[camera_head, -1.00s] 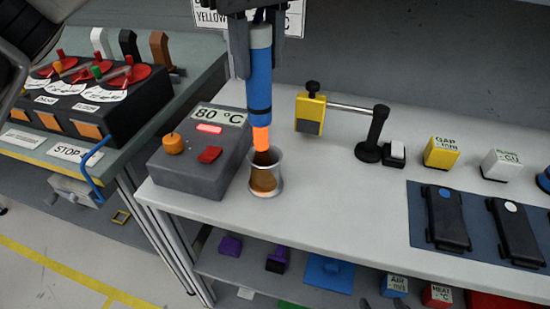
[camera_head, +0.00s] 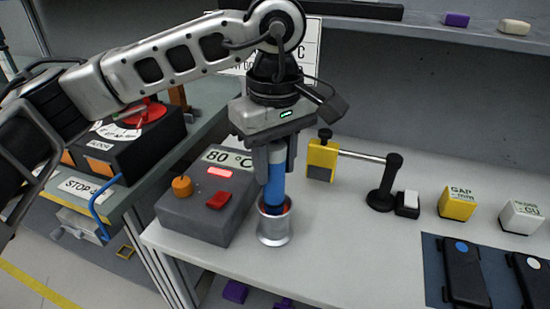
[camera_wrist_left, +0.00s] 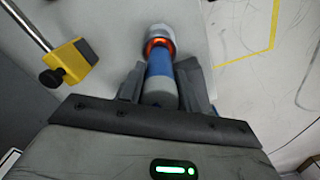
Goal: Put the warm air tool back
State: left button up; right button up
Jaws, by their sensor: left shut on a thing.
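The warm air tool (camera_head: 275,183) is a blue cylinder with a grey top end, held upright. Its lower end is inside the metal cup-shaped holder (camera_head: 274,231) on the bench, and the holder hides its tip. My left gripper (camera_head: 275,170) is above the holder, shut on the tool's upper part. In the left wrist view the tool (camera_wrist_left: 161,70) lies between my fingers (camera_wrist_left: 160,85), with an orange glow at the holder's rim. My right gripper is not in view.
A grey control box (camera_head: 205,205) reading 80 °C, with an orange knob and red button, stands just left of the holder. A yellow block (camera_head: 322,160) on a rod stand (camera_head: 385,185) is to the right.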

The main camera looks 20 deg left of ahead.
pick_arm(q)
jog(key=shift+f, duration=0.2)
jog(key=o, duration=1)
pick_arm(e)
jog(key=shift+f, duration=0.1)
pick_arm(q)
jog(key=shift+r, duration=0.15)
jog(key=shift+r, duration=0.25)
notch_tip(320, 180, up, 11)
jog(key=shift+f, duration=0.1)
jog(key=shift+r, duration=0.3)
jog(key=shift+r+p, duration=0.15)
jog(key=shift+p, duration=0.15)
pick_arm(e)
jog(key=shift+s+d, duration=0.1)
